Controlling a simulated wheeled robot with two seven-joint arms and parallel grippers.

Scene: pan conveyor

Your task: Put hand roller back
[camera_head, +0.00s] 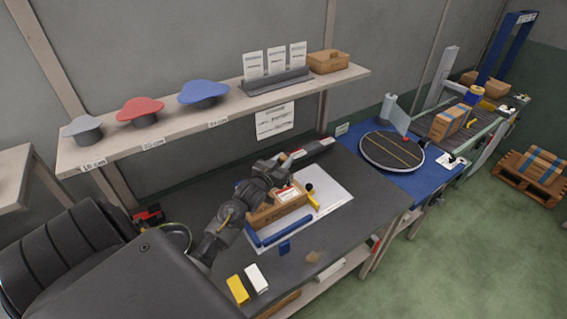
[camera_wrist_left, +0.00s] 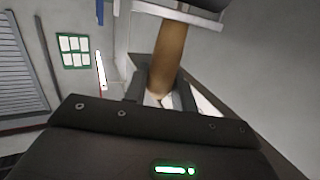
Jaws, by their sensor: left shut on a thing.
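In the left wrist view the hand roller shows a tan handle (camera_wrist_left: 167,55) and a dark roller head (camera_wrist_left: 182,8), cut off by the top edge. My left gripper (camera_wrist_left: 161,97) is shut on the lower part of the handle. In the head view my left gripper (camera_head: 286,179) is over the far side of an open cardboard box (camera_head: 283,214) on the dark bench. The arm covers part of the box, and I cannot make out the roller clearly there. My right gripper is not in view.
The box is on a white mat (camera_head: 335,202), with a blue bar (camera_head: 283,233) along its near side. A yellow block (camera_head: 237,289) and a white block (camera_head: 256,278) lie nearer. A shelf (camera_head: 226,115) runs behind. A round turntable (camera_head: 391,151) stands right. The bench's near right is mostly clear.

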